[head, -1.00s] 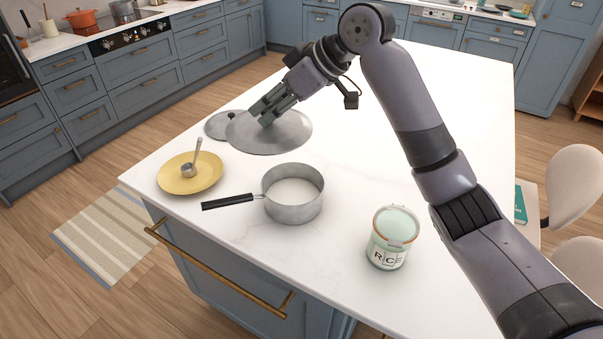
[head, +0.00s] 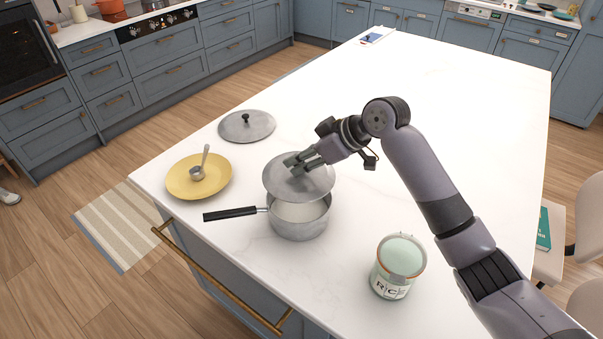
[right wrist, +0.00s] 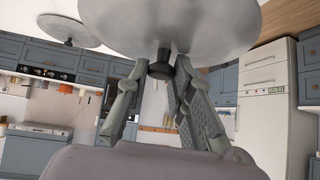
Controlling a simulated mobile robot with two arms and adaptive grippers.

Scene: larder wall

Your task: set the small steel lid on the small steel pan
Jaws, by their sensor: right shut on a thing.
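The small steel pan (head: 298,229) stands on the white island, its black handle pointing left. My right gripper (head: 294,165) is shut on the black knob (right wrist: 160,67) of a steel lid (head: 312,185), which also shows in the right wrist view (right wrist: 200,25). The held lid hangs above the pan and hides the back part of its opening; the front part of the opening shows. It looks apart from the rim. A second steel lid (head: 247,127) with a black knob lies on the island behind the yellow plate; it also shows in the right wrist view (right wrist: 75,32). My left gripper is not in view.
A yellow plate (head: 215,185) with a small metal ladle (head: 197,172) on it lies left of the pan. A rice jar (head: 393,272) stands at the front right. The back and right of the white island (head: 440,110) are mostly clear.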

